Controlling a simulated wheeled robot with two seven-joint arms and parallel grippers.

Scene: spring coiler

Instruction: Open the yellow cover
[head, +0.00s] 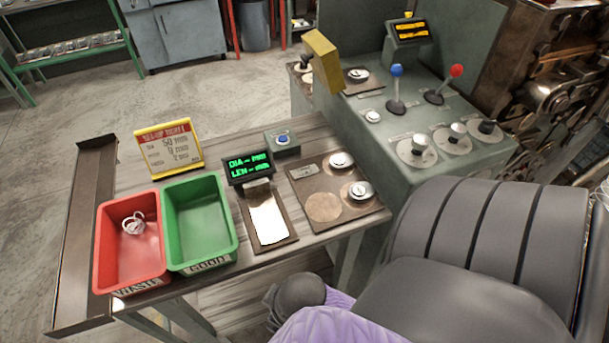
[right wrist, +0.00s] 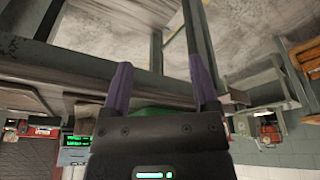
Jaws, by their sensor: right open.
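My left gripper is not in view.
The machine top (head: 440,165) carries blue and red levers, several dials and an orange display. On the table are a red bin (head: 115,278) with a white coil, a green bin (head: 214,262), a yellow-framed sign (head: 169,148) and a green-lit display (head: 248,166).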

